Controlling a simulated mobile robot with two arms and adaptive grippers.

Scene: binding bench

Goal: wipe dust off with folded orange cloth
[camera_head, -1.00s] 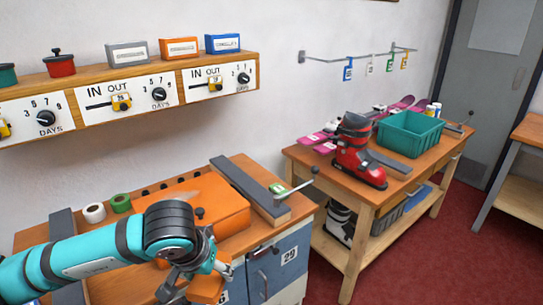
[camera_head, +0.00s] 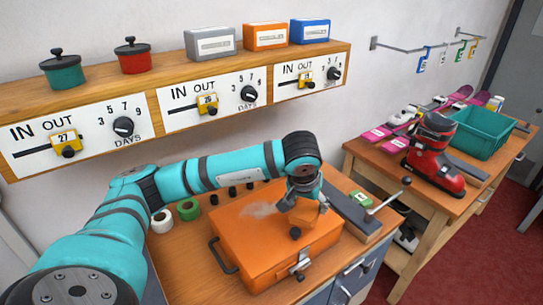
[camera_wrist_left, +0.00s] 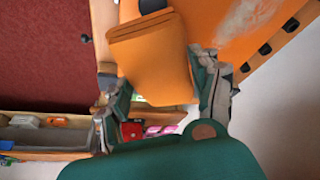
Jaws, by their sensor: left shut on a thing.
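My left gripper (camera_head: 304,194) is shut on the folded orange cloth (camera_head: 304,214). The cloth is over the right part of the lid of an orange case (camera_head: 262,243) on the bench; I cannot tell whether it touches the lid. A pale dust patch (camera_head: 258,210) lies on the lid, left of the cloth. In the left wrist view the folded cloth (camera_wrist_left: 152,60) sticks out between the gripper fingers (camera_wrist_left: 163,98), and the dust (camera_wrist_left: 247,24) shows beside it on the case (camera_wrist_left: 210,18). My right gripper is not in view.
White (camera_head: 161,221) and green (camera_head: 188,210) tape rolls stand left of the case. A grey-topped bar (camera_head: 350,215) with a lever lies to its right. A shelf with dials (camera_head: 185,100) hangs above. A red ski boot (camera_head: 433,160) stands on the right bench.

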